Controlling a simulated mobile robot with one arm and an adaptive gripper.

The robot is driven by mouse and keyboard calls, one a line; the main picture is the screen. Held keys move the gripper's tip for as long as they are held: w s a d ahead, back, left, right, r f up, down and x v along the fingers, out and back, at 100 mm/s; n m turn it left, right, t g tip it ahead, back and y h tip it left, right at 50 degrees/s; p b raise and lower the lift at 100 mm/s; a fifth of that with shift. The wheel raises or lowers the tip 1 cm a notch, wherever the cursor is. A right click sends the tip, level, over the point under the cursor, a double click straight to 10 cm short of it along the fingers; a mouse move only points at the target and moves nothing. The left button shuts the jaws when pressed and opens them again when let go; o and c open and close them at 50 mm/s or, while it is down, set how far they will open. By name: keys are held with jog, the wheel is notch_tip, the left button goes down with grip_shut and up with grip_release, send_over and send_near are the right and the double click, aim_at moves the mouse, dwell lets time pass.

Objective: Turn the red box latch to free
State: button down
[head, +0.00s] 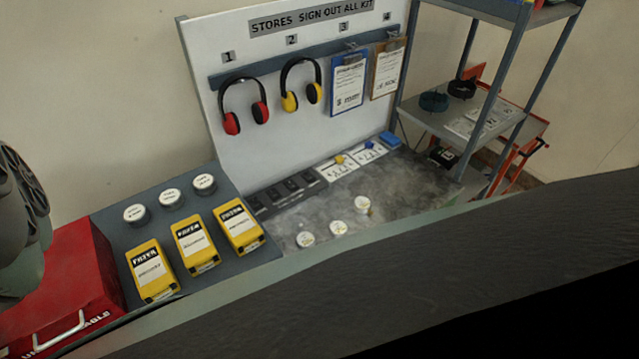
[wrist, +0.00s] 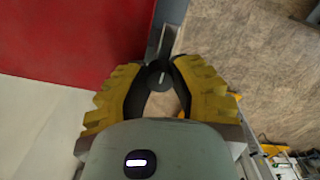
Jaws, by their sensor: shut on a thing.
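The red box (head: 62,285) stands at the lower left of the head view, with a pale handle (head: 58,332) on its front and partly hidden lettering. Its red face (wrist: 70,40) fills the upper left of the wrist view. My gripper (wrist: 157,66) is beside the red face, its yellow ridged fingers closed in around a small dark latch piece (wrist: 158,79) with a light mark. Most of the latch is hidden by the fingers, and I cannot read its position. The latch and fingertips do not show in the head view.
Yellow filter boxes (head: 194,245) and round tins (head: 170,199) stand on the grey bench right of the red box. Ear defenders (head: 243,105) and clipboards hang on the board behind. A shelf rack (head: 490,110) stands at the right. A dark band blocks the lower right.

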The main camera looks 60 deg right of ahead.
dwell(0.4)
jog(key=c, duration=0.7)
grip_release()
jog(key=shift+c, duration=0.2)
